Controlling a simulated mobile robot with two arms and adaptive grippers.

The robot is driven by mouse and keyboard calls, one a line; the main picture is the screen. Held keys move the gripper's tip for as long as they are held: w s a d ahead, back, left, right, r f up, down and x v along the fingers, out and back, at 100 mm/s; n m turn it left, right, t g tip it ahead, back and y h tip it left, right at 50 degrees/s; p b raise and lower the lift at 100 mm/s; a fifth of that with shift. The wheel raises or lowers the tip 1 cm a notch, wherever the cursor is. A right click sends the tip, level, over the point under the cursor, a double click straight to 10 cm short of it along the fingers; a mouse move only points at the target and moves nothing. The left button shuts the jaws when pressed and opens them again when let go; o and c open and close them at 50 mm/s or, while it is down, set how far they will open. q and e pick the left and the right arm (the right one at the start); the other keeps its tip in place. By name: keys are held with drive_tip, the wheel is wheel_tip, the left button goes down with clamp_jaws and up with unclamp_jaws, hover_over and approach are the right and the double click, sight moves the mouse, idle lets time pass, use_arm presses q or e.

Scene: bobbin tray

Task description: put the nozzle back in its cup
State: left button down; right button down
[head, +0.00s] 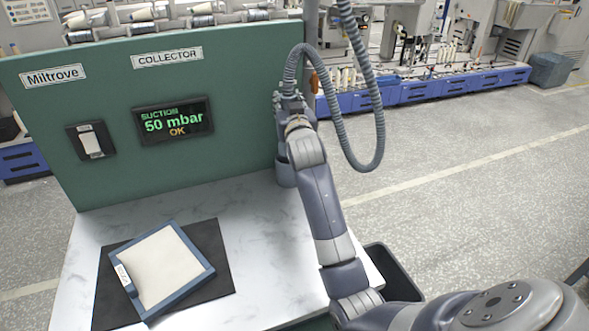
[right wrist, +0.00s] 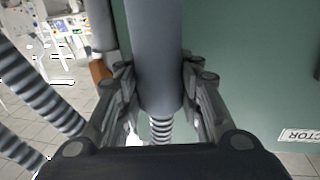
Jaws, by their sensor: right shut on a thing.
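My right gripper (head: 291,102) is at the right edge of the green panel, shut on the nozzle. In the right wrist view the nozzle (right wrist: 155,50) is a smooth grey tube between both fingers (right wrist: 160,90), with the ribbed hose (right wrist: 161,130) running from its end. In the head view the hose (head: 378,120) loops to the right of my arm. A blue-grey cup (head: 285,173) shows at the panel's lower right, below the gripper and partly behind my arm. Whether the nozzle touches the cup is hidden. My left gripper is out of view.
The green panel (head: 240,75) carries a display (head: 173,120) reading "SUCTION 50 mbar OK" and a switch (head: 91,141). A framed filter (head: 200,258) lies on a black mat (head: 213,236) on the white marbled table (head: 255,220). A dark bin (head: 378,257) stands right of the table.

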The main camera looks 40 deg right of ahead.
drive_tip(key=f, duration=0.5)
drive_tip(key=shift+s+a, duration=0.15)
drive_tip(key=shift+s, duration=0.15)
drive_tip(key=shift+f+p, duration=0.3)
drive_tip(key=shift+f, duration=1.9)
drive_tip(key=shift+w, duration=0.1)
drive_tip(key=shift+f, duration=0.2)
drive_tip(key=c, duration=1.1)
unclamp_jaws()
drive_tip(key=shift+r, duration=0.2)
drive_tip(key=b+v, duration=0.1)
drive_tip(key=v, duration=1.1)
